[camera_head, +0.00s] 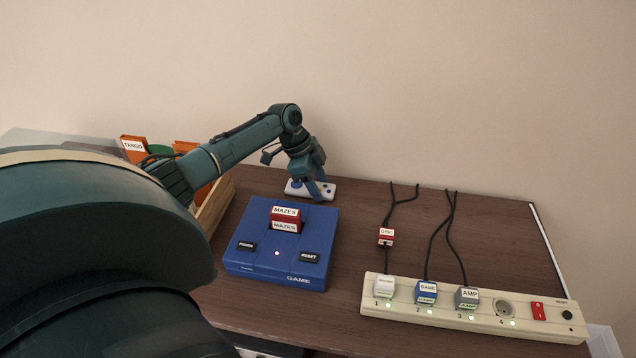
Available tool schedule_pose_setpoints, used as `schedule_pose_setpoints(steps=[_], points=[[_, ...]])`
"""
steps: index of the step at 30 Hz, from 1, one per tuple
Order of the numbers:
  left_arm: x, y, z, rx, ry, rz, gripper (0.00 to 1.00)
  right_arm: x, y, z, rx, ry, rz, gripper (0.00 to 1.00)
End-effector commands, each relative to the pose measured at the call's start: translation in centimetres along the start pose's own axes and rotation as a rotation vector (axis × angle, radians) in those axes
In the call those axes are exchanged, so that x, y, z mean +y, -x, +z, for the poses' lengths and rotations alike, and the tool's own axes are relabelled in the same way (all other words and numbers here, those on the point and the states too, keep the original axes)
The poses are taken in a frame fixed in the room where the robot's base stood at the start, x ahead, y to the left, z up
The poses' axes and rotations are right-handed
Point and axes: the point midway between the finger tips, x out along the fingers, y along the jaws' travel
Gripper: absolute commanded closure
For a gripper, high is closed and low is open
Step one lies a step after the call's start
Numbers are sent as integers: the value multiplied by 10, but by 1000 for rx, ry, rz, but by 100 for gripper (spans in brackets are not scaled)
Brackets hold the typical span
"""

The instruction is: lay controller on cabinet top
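The controller (329,187) is a small white pad with blue buttons. It appears to lie flat on the brown cabinet top (360,245), just behind the blue game console. My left gripper (318,193) reaches down over the middle of the controller and hides part of it. Its fingertips overlap the controller in the picture. I cannot tell whether they grip it or only stand over it. My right gripper is not in view.
The blue console (245,262) holds a red MAZES cartridge (285,213). A wooden crate (213,207) with labelled cartridges stands at left. A beige power strip (400,308) with plugs and cords lies at front right. The back right top is mostly free.

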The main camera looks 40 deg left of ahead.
Motion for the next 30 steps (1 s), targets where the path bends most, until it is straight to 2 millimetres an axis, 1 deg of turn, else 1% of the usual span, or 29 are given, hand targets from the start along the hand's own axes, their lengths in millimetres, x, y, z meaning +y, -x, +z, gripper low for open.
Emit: schedule_pose_setpoints(steps=[1,8,14,17,20,23,30], points=[[0,-1,0,0,0,0,48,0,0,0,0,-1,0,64],[0,0,0,0,0,1,30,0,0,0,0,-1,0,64],[0,0,0,0,0,1,30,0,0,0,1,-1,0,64],[0,4,-1,0,0,0,30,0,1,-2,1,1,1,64],[0,15,-1,0,-1,-2,30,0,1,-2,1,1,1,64],[0,34,-1,0,-2,-2,30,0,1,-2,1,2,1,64],[-1,86,-1,0,-1,-3,30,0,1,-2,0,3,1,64]])
